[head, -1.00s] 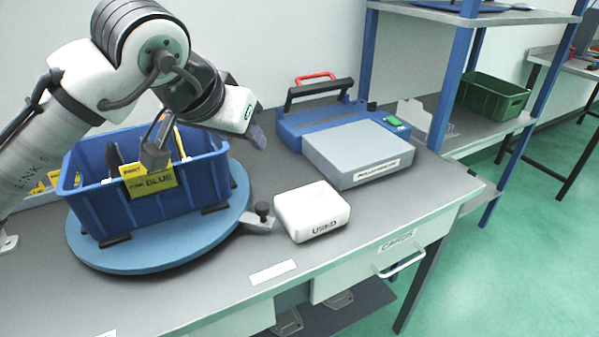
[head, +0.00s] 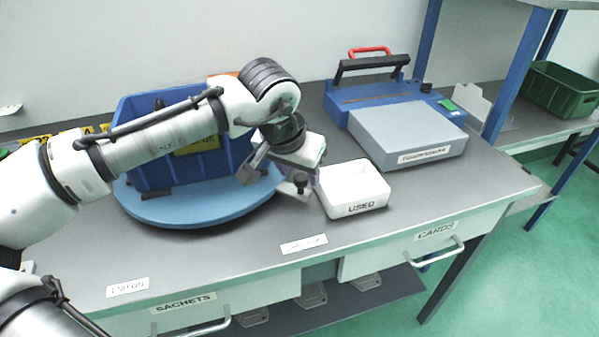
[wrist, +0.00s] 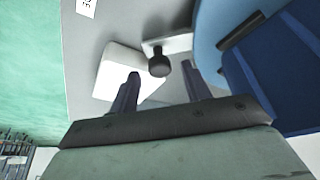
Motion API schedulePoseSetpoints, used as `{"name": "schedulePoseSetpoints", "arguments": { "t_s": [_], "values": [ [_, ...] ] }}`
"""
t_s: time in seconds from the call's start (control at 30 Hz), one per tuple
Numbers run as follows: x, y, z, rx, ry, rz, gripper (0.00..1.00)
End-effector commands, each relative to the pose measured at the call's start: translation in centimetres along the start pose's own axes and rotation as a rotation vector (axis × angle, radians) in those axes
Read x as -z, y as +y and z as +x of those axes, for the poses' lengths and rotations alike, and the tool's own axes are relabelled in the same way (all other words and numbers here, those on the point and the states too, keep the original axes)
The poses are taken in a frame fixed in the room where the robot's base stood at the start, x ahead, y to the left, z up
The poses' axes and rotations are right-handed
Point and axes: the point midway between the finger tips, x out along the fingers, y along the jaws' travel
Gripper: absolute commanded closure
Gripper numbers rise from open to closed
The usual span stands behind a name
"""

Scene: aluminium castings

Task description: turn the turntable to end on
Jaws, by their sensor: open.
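The turntable (head: 205,212) is a round light-blue disc on the bench. It carries a large blue bin (head: 150,178) with its long side towards me, partly hidden by my arm. A small black knob (head: 302,182) on a grey bracket sits at the disc's right edge; it also shows in the wrist view (wrist: 159,66). My gripper (wrist: 161,72) is open and points down over the knob. In the wrist view the knob appears between the two fingertips, with gaps on both sides. I cannot tell whether the fingertips are down at its height.
A white box marked USED (head: 353,190) stands close to the right of the knob. A blue and grey machine (head: 405,135) with a red handle is behind it. Bench labels (head: 305,244) lie in front. A shelf with a green crate (head: 562,88) is at the right.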

Motion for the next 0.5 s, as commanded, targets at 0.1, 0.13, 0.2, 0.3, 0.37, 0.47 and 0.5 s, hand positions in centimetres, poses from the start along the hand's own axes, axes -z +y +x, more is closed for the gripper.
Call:
{"name": "schedulePoseSetpoints", "arguments": {
  "t_s": [0.1, 0.13, 0.2, 0.3, 0.37, 0.47, 0.5],
  "values": [
    [-0.03, 0.02, 0.98, 0.000, -0.001, 0.001, 0.52],
    [-0.03, 0.02, 1.13, -0.001, -0.001, 0.001, 0.52],
    [-0.03, 0.00, 1.33, 0.000, 0.000, 0.000, 0.52],
    [-0.03, 0.00, 1.39, 0.000, 0.000, 0.001, 0.52],
    [-0.02, -0.01, 1.38, 0.000, 0.000, 0.000, 0.52],
    [-0.02, -0.01, 1.37, 0.000, 0.000, 0.000, 0.54],
    [-0.02, -0.01, 1.37, 0.000, 0.000, 0.000, 0.59]
  ]
}}
